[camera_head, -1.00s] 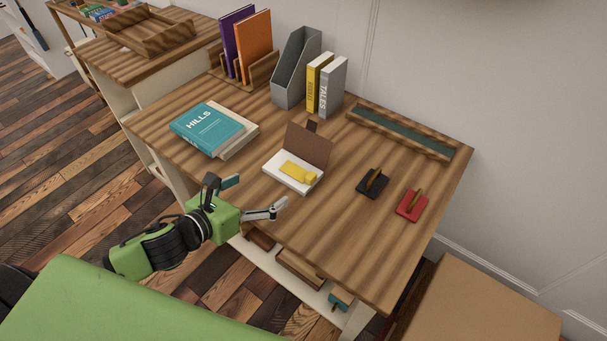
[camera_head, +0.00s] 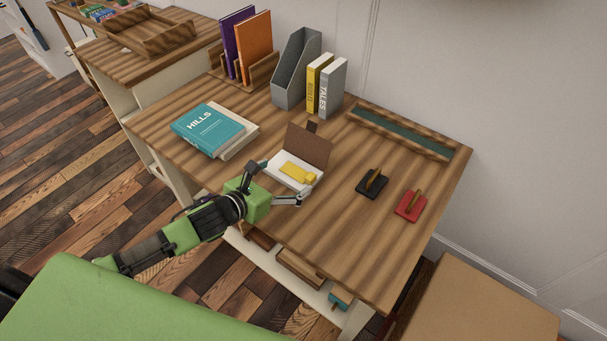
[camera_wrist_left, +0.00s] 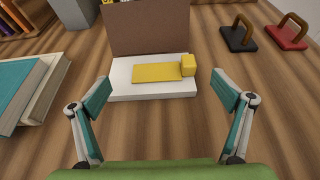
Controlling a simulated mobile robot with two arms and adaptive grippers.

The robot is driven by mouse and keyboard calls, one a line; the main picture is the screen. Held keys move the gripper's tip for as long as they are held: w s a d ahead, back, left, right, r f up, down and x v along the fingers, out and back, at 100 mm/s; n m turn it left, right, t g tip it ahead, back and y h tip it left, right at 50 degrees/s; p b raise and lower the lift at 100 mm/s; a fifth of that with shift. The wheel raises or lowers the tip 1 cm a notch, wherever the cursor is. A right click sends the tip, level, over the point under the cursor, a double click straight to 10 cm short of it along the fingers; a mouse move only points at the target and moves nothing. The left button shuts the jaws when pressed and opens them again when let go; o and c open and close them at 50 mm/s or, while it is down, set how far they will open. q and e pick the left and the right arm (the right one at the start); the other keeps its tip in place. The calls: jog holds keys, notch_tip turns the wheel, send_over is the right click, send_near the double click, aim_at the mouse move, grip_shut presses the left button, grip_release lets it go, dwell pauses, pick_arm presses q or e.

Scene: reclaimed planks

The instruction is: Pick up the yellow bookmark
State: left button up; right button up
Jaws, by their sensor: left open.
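The yellow bookmark (camera_head: 295,172) lies in a white box with a raised brown lid (camera_head: 309,146) on the wooden desk. In the left wrist view the bookmark (camera_wrist_left: 158,73) is flat, with a thicker block at its right end, on the white box base (camera_wrist_left: 122,91). My left gripper (camera_head: 279,182) is open at the front of the box. In the left wrist view its two fingers (camera_wrist_left: 166,90) stand wide apart, on either side of the box's near part, with nothing between them held. My right gripper is not in view.
A teal book (camera_head: 207,129) on another book lies left of the box. A black handled block (camera_head: 372,184) and a red handled block (camera_head: 411,206) stand to the right. Upright books and a grey file holder (camera_head: 296,68) stand behind. The desk's front right is clear.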

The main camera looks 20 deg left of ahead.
aim_at(294, 178)
pick_arm(q)
jog(key=x, duration=0.4)
jog(key=shift+d+f, duration=0.1)
jog(key=shift+d, duration=0.1)
jog(key=shift+c, duration=0.4)
jog(key=shift+s+f, duration=0.1)
jog(key=shift+s, duration=0.05)
grip_shut()
